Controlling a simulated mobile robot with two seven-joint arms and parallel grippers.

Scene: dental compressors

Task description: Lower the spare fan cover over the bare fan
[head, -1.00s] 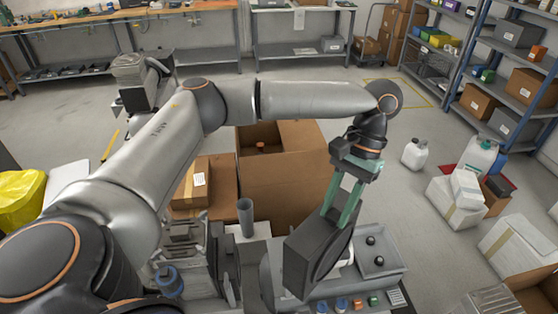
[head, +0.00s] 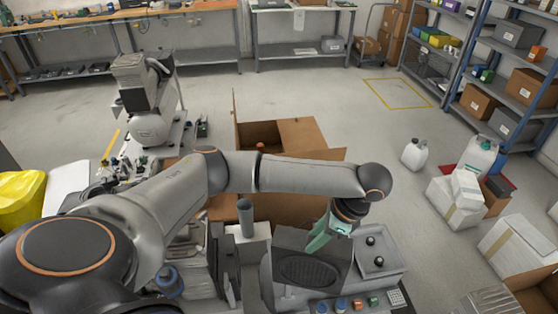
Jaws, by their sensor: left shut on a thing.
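My left gripper (head: 320,238) has pale green fingers and is shut on the upper right edge of the spare fan cover (head: 305,272). The cover is a dark, boxy piece with an oval ribbed grille that faces me. It is at the lower middle of the head view, in front of or over the grey unit with two black knobs (head: 382,262). I cannot tell whether the cover touches the unit. The bare fan does not show; the cover or my arm may hide it. My right gripper is not in view.
An open cardboard box (head: 318,133) stands behind my arm. A grey cylinder (head: 246,218) stands upright left of the cover. Small coloured parts lie along the front edge. White jugs and boxes (head: 457,200) are on the floor at right.

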